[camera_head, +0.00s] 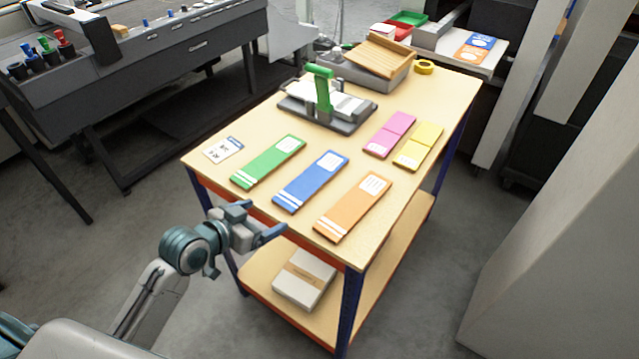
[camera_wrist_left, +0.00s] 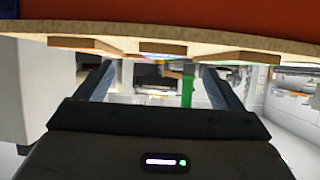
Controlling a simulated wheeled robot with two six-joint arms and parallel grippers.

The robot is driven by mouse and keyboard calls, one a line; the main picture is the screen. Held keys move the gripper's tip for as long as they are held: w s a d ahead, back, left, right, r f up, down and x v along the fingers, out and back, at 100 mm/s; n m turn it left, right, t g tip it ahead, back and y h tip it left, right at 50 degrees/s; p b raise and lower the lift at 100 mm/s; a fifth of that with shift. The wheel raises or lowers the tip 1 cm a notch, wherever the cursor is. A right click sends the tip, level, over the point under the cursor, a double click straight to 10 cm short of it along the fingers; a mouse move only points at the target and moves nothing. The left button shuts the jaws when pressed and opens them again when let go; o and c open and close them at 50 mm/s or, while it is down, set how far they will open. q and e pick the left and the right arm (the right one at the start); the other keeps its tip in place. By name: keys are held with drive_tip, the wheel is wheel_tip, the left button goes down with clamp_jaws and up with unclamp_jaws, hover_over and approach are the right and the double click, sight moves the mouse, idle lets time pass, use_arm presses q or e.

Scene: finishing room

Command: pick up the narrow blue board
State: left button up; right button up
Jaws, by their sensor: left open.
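The narrow blue board (camera_head: 311,181) lies flat on the wooden tabletop, between a green board (camera_head: 268,162) and an orange board (camera_head: 353,207). It has a white label at its far end and white stripes at its near end. My left gripper (camera_head: 264,219) is open and empty, just off the table's near edge, short of the blue board's near end. In the left wrist view, which appears upside down, the open fingers (camera_wrist_left: 158,88) point toward the table edge, and several boards show edge-on with unclear colours. My right gripper is not in view.
The table (camera_head: 225,180) also bears a white card (camera_head: 223,150), a green-handled press (camera_head: 322,90), pink (camera_head: 389,134) and yellow (camera_head: 418,146) boards, a wooden rack (camera_head: 378,56) and yellow tape (camera_head: 424,67). A box (camera_head: 304,279) sits on the lower shelf.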

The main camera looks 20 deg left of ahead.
use_arm(q)
drive_tip(key=r, duration=0.2)
drive_tip(key=p, duration=0.1)
approach(297, 192)
drive_tip(key=shift+w+d+f+t+h, duration=0.1)
drive_tip(key=shift+w+f+t+h, duration=0.25)
drive_tip(key=shift+w+f, duration=0.4)
drive_tip(key=shift+w+d, duration=0.35)
drive_tip(key=shift+w, duration=0.05)
drive_tip(key=p+x, duration=0.2)
drive_tip(key=x, duration=0.2)
drive_tip(key=shift+w+f+p, duration=0.15)
drive_tip(key=shift+p, duration=0.2)
drive_tip(key=shift+w+d+f, duration=0.15)
drive_tip(key=shift+w+f, duration=0.1)
drive_tip(key=shift+w, duration=0.05)
drive_tip(key=c, duration=1.1)
